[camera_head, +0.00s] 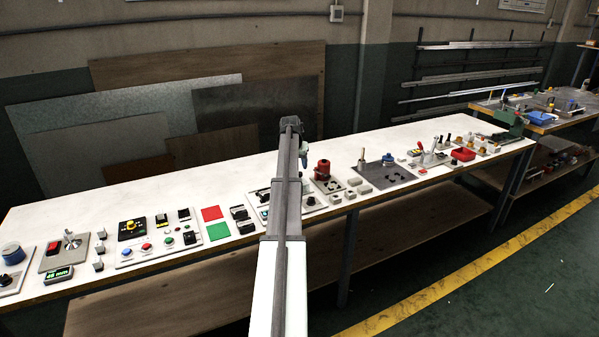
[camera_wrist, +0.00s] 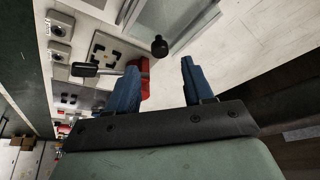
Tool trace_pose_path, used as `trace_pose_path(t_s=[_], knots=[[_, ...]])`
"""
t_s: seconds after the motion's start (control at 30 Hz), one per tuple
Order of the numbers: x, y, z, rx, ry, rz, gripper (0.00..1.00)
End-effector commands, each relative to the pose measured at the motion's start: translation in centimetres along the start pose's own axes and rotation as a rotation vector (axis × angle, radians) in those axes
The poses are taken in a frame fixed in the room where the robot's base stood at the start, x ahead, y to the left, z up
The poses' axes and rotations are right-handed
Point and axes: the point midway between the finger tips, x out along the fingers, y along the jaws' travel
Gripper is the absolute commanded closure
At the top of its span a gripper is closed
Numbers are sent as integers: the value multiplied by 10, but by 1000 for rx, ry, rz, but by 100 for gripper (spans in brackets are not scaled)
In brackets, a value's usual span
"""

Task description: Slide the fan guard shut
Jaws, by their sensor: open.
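In the wrist view a round black knob (camera_wrist: 158,46) stands by the edge of a pale grey-green panel (camera_wrist: 178,14). The panel may be the fan guard; I cannot tell for sure. My gripper (camera_wrist: 160,65) has its two blue fingers apart, with nothing between them. The knob appears just beyond the fingertips, between their lines, and I see no contact. Part of a board with dark fittings (camera_head: 308,201) shows beside my arm, and the guard cannot be made out there.
A red round device (camera_head: 322,170) stands right of my arm; a red part (camera_wrist: 145,82) shows behind the left finger in the wrist view. A dark-ended lever (camera_wrist: 86,70) and several small grey boxes are nearby. The white bench top (camera_head: 160,188) is clear at the back.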

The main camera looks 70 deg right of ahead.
Motion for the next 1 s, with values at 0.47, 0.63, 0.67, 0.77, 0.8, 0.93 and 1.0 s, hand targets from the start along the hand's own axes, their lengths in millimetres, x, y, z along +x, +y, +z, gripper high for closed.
trace_pose_path(t_s=[0.47, 0.63, 0.67, 0.77, 0.8, 0.93, 1.0], knots=[[53, 0, 0, -1, 0, -1, 48], [56, 0, 0, 0, 0, -1, 48], [56, 0, 0, 0, 0, -1, 48], [56, 0, 0, 0, 0, -1, 48], [56, 0, 0, 0, 0, -1, 48], [55, 0, 0, 0, 0, -1, 60], [55, 0, 0, 0, 0, -1, 67]])
